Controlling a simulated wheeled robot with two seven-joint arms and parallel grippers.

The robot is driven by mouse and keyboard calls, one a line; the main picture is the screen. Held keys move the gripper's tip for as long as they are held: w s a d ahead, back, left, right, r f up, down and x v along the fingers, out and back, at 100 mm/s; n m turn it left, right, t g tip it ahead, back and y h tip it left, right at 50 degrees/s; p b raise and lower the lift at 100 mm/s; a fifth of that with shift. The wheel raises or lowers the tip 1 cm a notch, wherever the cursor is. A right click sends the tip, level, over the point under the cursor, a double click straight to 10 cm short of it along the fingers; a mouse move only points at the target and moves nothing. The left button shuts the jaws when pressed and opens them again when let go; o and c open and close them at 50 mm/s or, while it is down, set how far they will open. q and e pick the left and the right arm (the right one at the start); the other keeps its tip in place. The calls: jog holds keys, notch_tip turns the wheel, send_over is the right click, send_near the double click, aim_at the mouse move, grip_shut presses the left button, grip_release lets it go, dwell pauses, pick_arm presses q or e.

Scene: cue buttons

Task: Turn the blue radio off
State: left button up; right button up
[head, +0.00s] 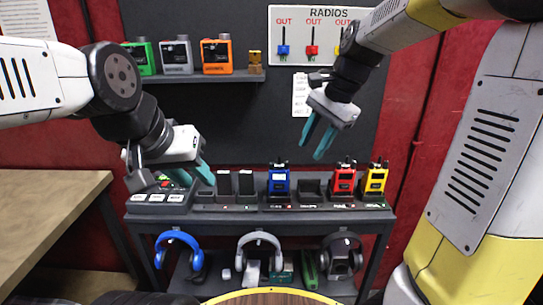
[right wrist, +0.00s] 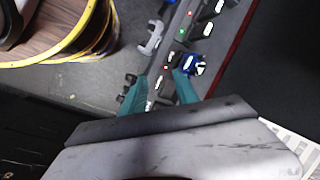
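The blue radio (head: 279,183) stands upright in the charger row on the shelf, in the middle of the head view. In the right wrist view a blue thing (right wrist: 193,64), likely this radio, lies just beyond one fingertip. My right gripper (head: 313,144) is open and empty, in the air above and to the right of the blue radio; its two teal fingers also show in the right wrist view (right wrist: 160,84). My left gripper (head: 193,178) is open, at the left of the shelf near the black devices, apart from the blue radio. The radio's knob is too small to read.
A red radio (head: 343,182) and a yellow radio (head: 376,180) stand to the right, past an empty slot (head: 310,189). Headphones (head: 260,243) hang below. A RADIOS board (head: 312,20) hangs above. A wooden table (head: 60,190) is at left.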

jog(key=w+a+f+m+g+h, duration=0.1)
jog(key=w+a+f+m+h, duration=0.15)
jog(key=w+a+m, duration=0.4)
jog(key=h, duration=0.1)
send_over(272, 163)
jog(key=shift+s+f+m, duration=0.15)
jog(key=shift+f+m, duration=0.3)
jog(key=shift+f, duration=0.15)
notch_tip(272, 163, down, 8)
jog(key=shift+r, duration=0.15)
grip_shut()
